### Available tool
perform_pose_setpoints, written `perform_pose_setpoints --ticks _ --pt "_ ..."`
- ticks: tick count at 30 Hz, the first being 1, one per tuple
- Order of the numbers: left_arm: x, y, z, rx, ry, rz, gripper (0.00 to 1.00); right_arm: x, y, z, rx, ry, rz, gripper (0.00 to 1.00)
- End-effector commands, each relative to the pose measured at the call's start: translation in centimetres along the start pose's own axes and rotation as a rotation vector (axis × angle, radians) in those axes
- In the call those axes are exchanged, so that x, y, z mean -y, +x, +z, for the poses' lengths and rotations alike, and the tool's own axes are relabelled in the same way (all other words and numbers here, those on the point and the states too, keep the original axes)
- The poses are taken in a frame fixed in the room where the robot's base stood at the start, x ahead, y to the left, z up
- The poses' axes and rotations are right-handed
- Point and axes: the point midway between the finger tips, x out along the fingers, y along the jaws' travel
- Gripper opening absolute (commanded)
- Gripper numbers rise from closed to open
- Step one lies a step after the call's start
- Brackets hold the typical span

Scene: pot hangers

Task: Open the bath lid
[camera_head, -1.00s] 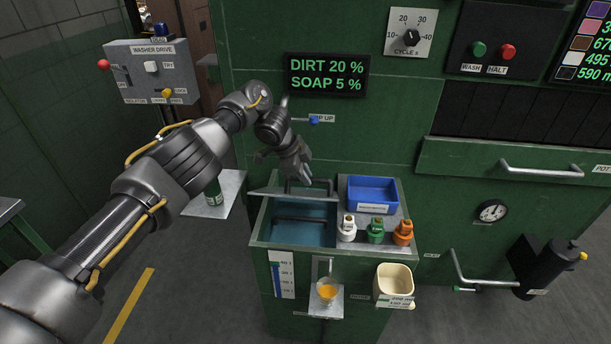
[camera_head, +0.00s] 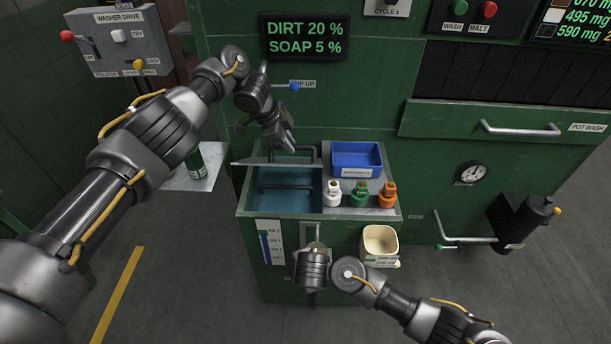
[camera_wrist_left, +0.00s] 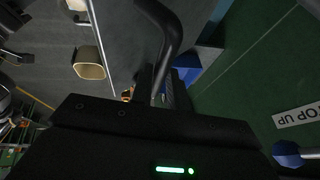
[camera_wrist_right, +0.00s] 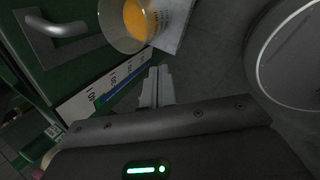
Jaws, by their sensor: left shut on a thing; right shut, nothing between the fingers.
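The bath lid (camera_head: 250,163) is a thin grey plate, seen nearly edge-on and raised over the bath at the left of the green counter. The bath (camera_head: 287,201) shows open, teal inside, with a dark bar in it. My left gripper (camera_head: 287,146) is shut on the lid's dark bar handle (camera_wrist_left: 168,42), which runs between its fingers in the left wrist view. My right gripper (camera_head: 314,247) is shut and empty at the counter's front. In the right wrist view its fingertips (camera_wrist_right: 155,75) are just apart from a clear cup with orange contents (camera_wrist_right: 136,20).
A blue bin (camera_head: 357,158) and white (camera_head: 332,194), green (camera_head: 359,194) and orange (camera_head: 387,195) bottles stand right of the bath. A cream container (camera_head: 380,241) hangs on the front. A drain lever (camera_head: 465,240) projects at the right.

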Motion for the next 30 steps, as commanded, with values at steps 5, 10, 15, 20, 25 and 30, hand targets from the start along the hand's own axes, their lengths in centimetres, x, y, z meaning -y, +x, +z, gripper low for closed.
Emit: perform_pose_setpoints --ticks 5,10,15,20,25,30 --pt "0.0 0.4 0.5 0.009 -0.006 -0.004 0.00 -7.7 -8.0 1.0 0.239 -0.527 0.172 0.00" --pt "0.0 0.4 0.6 0.009 -0.006 -0.004 0.00 -11.2 -14.0 2.3 0.485 -0.882 0.263 0.00" --pt "0.0 0.4 0.6 0.010 -0.006 -0.004 0.00 -12.6 -17.5 3.1 0.649 -1.070 0.301 0.00" --pt "0.0 0.4 0.6 0.010 -0.007 -0.004 0.00 -13.0 -18.6 3.4 0.708 -1.130 0.310 0.00" --pt "0.0 0.4 0.6 0.010 -0.007 -0.004 0.00 -13.2 -18.5 3.6 0.712 -1.133 0.310 0.00" --pt "0.1 0.3 0.6 0.010 -0.007 -0.005 0.00 -14.4 -17.1 4.3 0.714 -1.131 0.309 0.00"
